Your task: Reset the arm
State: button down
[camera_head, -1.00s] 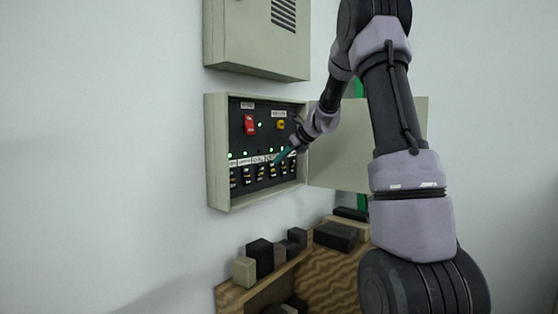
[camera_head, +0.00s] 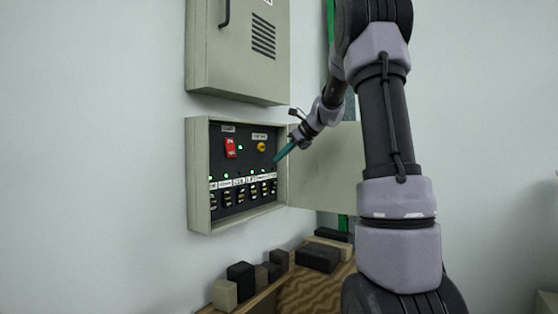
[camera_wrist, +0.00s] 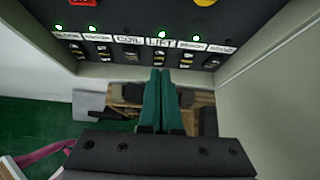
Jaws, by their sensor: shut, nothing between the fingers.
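My gripper (camera_head: 280,157) is shut and empty, its teal fingers pointing left and down just in front of the open control box (camera_head: 199,178) on the wall. In the wrist view the two teal fingers (camera_wrist: 159,82) lie side by side, below a row of labelled switches. The box's dark panel (camera_head: 218,165) carries a red switch (camera_head: 231,148), a yellow knob (camera_head: 262,146), several green lights and a lower row of small switches (camera_head: 240,196). The fingers appear apart from the panel.
The box's door (camera_head: 325,170) stands open to the right, behind my arm. A closed cabinet (camera_head: 230,60) hangs above. Below, a wooden shelf (camera_head: 315,292) bears several dark and beige blocks (camera_head: 240,274). The wall at the left is bare.

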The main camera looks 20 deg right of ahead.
jog(key=s+a+f+n+h, duration=0.1)
jog(key=s+a+n, duration=0.2)
jog(key=s+n, duration=0.5)
jog(key=s+a+f+n+h, duration=0.1)
jog(key=s+a+f+n, duration=0.1)
jog(key=s+n, duration=0.6)
jog(key=s+a+f+n+g+h, duration=0.1)
jog(key=s+a+n, duration=0.3)
jog(key=s, duration=1.5)
jog(key=f+n+h, duration=0.1)
jog(key=n, duration=0.3)
jog(key=shift+n, duration=0.3)
